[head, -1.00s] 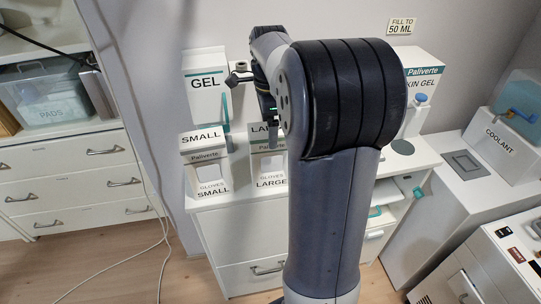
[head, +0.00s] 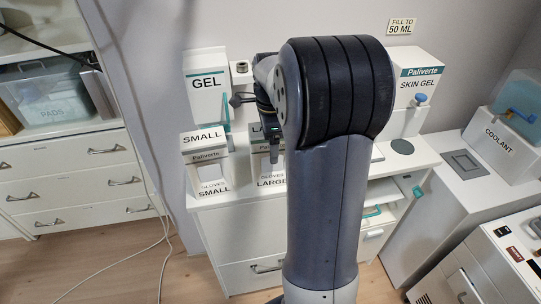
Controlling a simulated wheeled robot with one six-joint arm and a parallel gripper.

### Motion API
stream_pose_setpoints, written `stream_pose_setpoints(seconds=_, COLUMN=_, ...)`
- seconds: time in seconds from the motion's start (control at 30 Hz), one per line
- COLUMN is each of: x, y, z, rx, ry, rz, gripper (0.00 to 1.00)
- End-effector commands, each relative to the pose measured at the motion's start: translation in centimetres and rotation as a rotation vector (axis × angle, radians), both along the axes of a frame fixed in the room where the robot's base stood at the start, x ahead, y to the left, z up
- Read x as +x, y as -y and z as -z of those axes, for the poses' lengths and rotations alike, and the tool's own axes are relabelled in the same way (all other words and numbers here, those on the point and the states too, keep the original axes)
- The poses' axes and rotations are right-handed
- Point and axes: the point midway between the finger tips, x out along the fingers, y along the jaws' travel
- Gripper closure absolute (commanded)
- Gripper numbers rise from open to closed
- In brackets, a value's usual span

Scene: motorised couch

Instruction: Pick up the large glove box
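The large glove box (head: 269,181) is a white upright carton lettered "LARGE", standing on top of the low white cabinet, right of the small glove box (head: 206,168). My arm hides its right side and part of its top lettering. My gripper (head: 275,155) hangs in front of or over the upper part of the large box, pointing down. A dark finger overlaps the box's upper front. I cannot tell if it touches the box, and its opening is hidden.
A gel box (head: 207,85) stands behind the small box. A skin gel box (head: 418,78) is at the right back. A coolant container (head: 503,145) stands further right. A drawer unit (head: 75,175) is at left. A loose cable hangs down the wall.

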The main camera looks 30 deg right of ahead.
Motion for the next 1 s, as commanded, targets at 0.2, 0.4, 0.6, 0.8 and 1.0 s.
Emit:
stream_pose_setpoints(seconds=0.2, x=-0.01, y=0.0, z=0.23, rx=0.0, ry=0.0, rz=0.0, gripper=0.18)
stream_pose_setpoints(seconds=0.4, x=-0.01, y=0.0, z=0.22, rx=0.0, ry=0.0, rz=0.0, gripper=0.19)
stream_pose_setpoints(seconds=0.6, x=0.0, y=0.0, z=0.21, rx=0.0, ry=0.0, rz=0.0, gripper=0.35)
stream_pose_setpoints(seconds=0.8, x=-0.01, y=0.0, z=0.2, rx=0.0, ry=0.0, rz=0.0, gripper=0.52)
stream_pose_setpoints(seconds=1.0, x=-0.01, y=0.0, z=0.2, rx=0.0, ry=-0.001, rz=0.0, gripper=0.68)
